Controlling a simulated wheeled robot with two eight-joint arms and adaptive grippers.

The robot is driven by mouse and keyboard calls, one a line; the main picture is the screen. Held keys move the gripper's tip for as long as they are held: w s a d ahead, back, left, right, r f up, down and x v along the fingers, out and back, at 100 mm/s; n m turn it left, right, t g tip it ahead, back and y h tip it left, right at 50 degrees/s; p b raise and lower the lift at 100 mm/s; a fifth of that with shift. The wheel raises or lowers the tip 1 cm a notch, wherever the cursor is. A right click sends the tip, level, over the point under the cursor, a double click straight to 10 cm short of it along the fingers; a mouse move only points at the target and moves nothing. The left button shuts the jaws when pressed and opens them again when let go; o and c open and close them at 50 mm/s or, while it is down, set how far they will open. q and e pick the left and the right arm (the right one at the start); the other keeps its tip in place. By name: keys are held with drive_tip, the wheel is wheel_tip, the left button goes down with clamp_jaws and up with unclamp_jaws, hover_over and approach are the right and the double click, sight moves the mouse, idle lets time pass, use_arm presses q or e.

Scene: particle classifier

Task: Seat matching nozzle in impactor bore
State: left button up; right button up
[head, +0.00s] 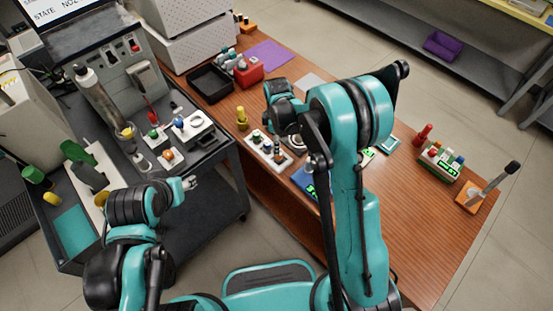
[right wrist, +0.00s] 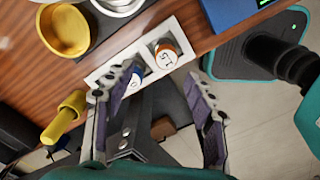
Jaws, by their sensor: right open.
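A white nozzle tray (head: 283,161) lies on the brown table, left of my right arm, with several small nozzles in it. In the right wrist view the tray (right wrist: 187,45) holds an orange-rimmed nozzle (right wrist: 166,54) with a numbered white top and a blue nozzle (right wrist: 136,80), partly hidden by a finger. My right gripper (right wrist: 163,75) is open over the tray, its fingers apart and nothing visibly held. A pale round part (right wrist: 118,5) is cut off at the top edge; I cannot tell whether it is the impactor bore. My left gripper (head: 190,183) is beside the dark cart; its opening is unclear.
A yellow bowl-like part (right wrist: 66,30) and a yellow peg (right wrist: 66,116) lie near the tray. The dark cart (head: 215,160) carries instruments.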

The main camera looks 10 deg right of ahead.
sight(279, 157)
wheel_tip(279, 157, down, 3)
drive_tip(key=shift+b, duration=0.4)
drive_tip(key=f, duration=0.1)
drive_tip(key=f+b, duration=0.1)
drive_tip(key=f, duration=0.1)
drive_tip(key=s+f+b, duration=0.1)
drive_tip(key=shift+d+f, duration=0.15)
drive_tip(key=shift+d, duration=0.15)
drive_tip(key=shift+f, duration=0.3)
drive_tip(key=shift+r, duration=0.1)
drive_tip(key=c, duration=0.4)
clamp_jaws()
